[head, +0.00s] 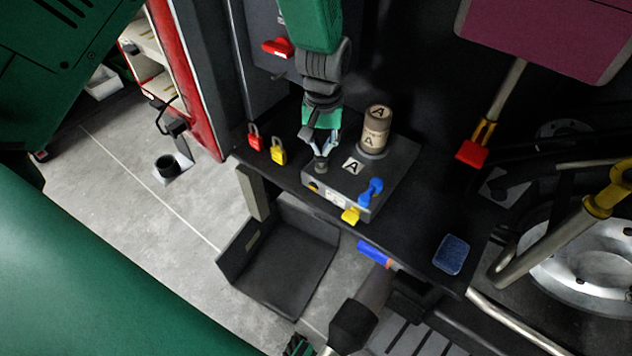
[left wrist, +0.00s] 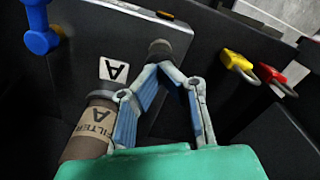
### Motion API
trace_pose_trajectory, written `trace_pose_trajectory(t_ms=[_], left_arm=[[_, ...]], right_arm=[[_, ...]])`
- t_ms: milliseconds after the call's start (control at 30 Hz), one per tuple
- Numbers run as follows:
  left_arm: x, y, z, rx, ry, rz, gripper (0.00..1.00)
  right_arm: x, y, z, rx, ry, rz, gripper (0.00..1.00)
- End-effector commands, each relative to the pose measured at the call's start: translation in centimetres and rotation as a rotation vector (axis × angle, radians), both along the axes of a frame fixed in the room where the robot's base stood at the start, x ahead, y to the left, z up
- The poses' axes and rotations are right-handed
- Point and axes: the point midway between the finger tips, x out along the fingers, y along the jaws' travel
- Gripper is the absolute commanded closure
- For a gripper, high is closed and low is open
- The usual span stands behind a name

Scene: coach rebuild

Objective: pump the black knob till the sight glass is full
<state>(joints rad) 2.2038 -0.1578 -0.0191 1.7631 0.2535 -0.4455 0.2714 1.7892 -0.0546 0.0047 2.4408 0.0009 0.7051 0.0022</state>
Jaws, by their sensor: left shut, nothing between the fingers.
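The black knob (head: 321,166) stands on top of the grey block (head: 388,170), near its left end. It also shows in the left wrist view (left wrist: 160,48). My left gripper (head: 321,156) is over the knob, pointing down. In the left wrist view its fingertips (left wrist: 158,66) are together and empty, right at the knob; I cannot tell if they touch it. A small round window with amber in it, apparently the sight glass (head: 313,187), is on the block's front face. Its level is too small to read. My right gripper is not in view.
A filter canister marked A (head: 376,134) stands on the block behind the knob. Blue (head: 372,190) and yellow (head: 350,215) valve handles are at its right front. Red (head: 254,136) and yellow (head: 278,152) padlocks lie to the left. A blue sponge (head: 451,254) lies on the dark shelf.

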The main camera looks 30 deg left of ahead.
Motion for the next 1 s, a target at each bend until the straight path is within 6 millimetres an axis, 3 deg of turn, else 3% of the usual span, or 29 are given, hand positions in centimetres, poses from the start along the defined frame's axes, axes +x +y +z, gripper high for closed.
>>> trace_pose_trajectory(t_ms=[600,1000], left_arm=[[0.0,0.0,-2.0,-0.001,0.002,0.000,1.00],[-0.1,0.0,-1.2,0.000,0.003,0.000,1.00]], right_arm=[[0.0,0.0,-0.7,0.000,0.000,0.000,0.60],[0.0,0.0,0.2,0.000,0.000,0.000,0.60]])
